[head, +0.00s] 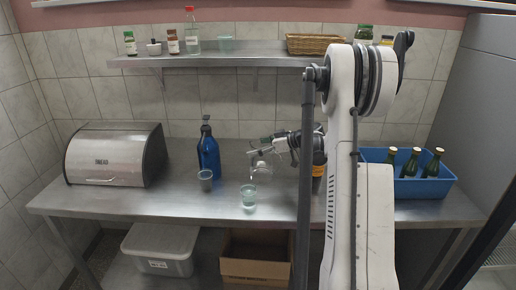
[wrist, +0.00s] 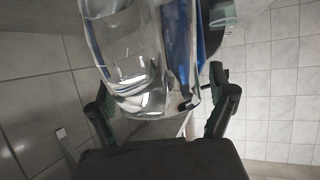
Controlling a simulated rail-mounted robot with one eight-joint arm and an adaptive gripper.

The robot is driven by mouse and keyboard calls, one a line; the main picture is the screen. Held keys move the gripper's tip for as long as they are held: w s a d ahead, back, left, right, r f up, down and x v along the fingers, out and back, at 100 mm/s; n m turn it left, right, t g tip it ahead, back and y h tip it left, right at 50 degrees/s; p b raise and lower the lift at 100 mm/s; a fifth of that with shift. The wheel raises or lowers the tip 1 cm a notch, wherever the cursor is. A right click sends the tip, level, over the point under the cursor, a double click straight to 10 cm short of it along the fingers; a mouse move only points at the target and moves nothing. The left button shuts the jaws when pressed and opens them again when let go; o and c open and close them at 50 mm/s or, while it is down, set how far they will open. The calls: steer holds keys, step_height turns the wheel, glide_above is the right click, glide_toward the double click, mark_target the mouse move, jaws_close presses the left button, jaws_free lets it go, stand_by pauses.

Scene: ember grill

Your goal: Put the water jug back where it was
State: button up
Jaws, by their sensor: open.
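The clear water jug (head: 262,173) is on or just above the metal counter, right of the blue bottle (head: 208,152) and behind a greenish drinking glass (head: 249,199). In the wrist view the jug (wrist: 125,60) is large and close, its clear base pointing down the picture, between and beyond the fingers. My gripper (head: 270,147) is at the jug's upper right in the head view. Its two fingers stand wide apart in the wrist view (wrist: 163,105), with a visible gap beside the jug. Whether a finger touches the jug, I cannot tell.
A grey cup (head: 206,180) stands left of the glass. A bread box (head: 115,154) is at the left, a blue crate with green bottles (head: 428,187) at the right. A shelf (head: 250,60) with jars and a basket runs above. The counter's front left is clear.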

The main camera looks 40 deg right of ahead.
steer(key=shift+r, duration=0.2)
steer(key=b+v, duration=0.1)
steer(key=v, duration=1.1)
steer(key=shift+f, duration=0.1)
steer(key=s+a+r+m+g+h, duration=0.1)
steer(key=a+r+g, duration=0.15)
steer(key=a, duration=1.15)
steer(key=a+r+m+g+h, duration=0.15)
steer(key=a+r, duration=0.25)
steer(key=a, duration=0.9)
steer(key=s+a+f+m+h, duration=0.2)
steer(key=s+a+f+h, duration=0.1)
steer(key=s+a, duration=1.6)
steer(key=shift+s+m+g, duration=0.35)
steer(key=shift+s+g, duration=0.05)
steer(key=shift+s, duration=0.7)
steer(key=shift+h, duration=0.25)
